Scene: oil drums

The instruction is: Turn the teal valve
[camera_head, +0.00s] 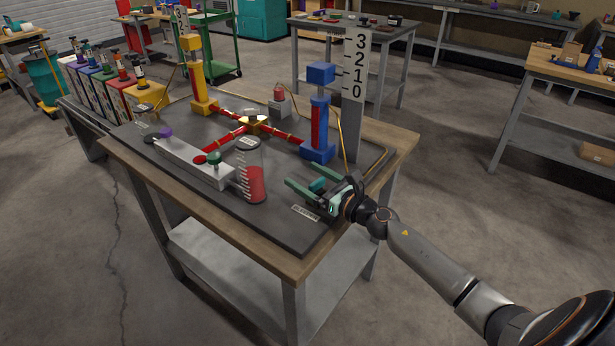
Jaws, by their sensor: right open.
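My right gripper (301,175) is open low over the near right corner of the bench board. Its two green fingers point left and are apart. A small teal piece (318,185) shows between the fingers, which look to lie on either side of it; I cannot tell whether they touch it. It looks like the teal valve, but the gripper hides much of it and its base. A dark green knob (213,158) stands on the white manifold (185,160) to the left. My left gripper is not in view.
A clear cylinder with red liquid (256,184) stands left of the gripper. A blue column (319,125) and a number scale (355,65) rise behind it. Red pipes (226,139) run to a yellow hub. A yellow column (197,75) stands farther back on the wooden-edged bench (270,258).

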